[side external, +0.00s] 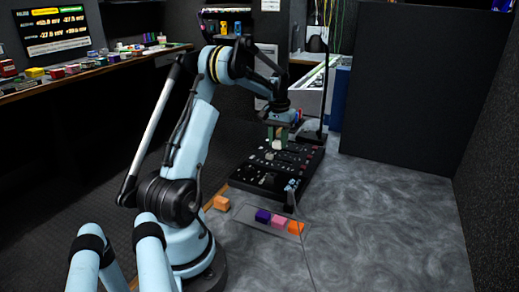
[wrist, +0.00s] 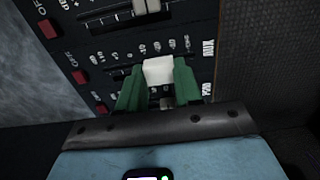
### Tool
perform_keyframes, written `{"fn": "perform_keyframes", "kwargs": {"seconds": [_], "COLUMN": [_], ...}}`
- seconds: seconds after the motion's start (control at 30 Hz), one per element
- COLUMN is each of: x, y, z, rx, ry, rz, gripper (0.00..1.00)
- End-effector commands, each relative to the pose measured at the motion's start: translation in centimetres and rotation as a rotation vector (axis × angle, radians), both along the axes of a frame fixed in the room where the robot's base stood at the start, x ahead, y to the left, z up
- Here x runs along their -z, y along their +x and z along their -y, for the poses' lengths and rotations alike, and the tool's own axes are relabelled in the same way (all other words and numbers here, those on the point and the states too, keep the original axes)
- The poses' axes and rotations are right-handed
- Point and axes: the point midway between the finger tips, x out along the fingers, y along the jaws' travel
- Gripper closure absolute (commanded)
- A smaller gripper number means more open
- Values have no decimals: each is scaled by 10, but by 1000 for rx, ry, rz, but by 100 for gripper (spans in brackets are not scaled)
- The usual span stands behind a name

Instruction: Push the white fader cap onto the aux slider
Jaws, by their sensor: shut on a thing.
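My gripper (wrist: 158,84) has green fingers and is shut on the white fader cap. The white fader cap (wrist: 158,70) sits between the fingertips, above the black mixer panel. In the side external view, my gripper (side external: 278,132) is over the far part of the mixer panel (side external: 243,178), with the pale cap (side external: 277,144) at its lower end. In the wrist view, the panel (wrist: 105,45) has slider slots and white markings. I cannot tell whether the cap touches a slider.
Another pale cap (wrist: 146,5) is at the top of the wrist view. Red buttons (wrist: 83,77) line the panel's left side. The grey tabletop (side external: 390,230) at right is clear.

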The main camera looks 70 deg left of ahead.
Motion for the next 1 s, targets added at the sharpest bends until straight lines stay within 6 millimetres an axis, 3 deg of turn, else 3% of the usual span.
{"fn": "perform_keyframes", "kwargs": {"seconds": [0.37, 0.4, 0.6, 1.0], "x": [9, 9, 9, 0], "y": [0, 0, 0, 0], "z": [0, 0, 0, 0], "rx": [0, 0, 0, 0], "ry": [0, 0, 0, 0], "rz": [0, 0, 0, 0], "gripper": [94, 64, 36, 36]}}
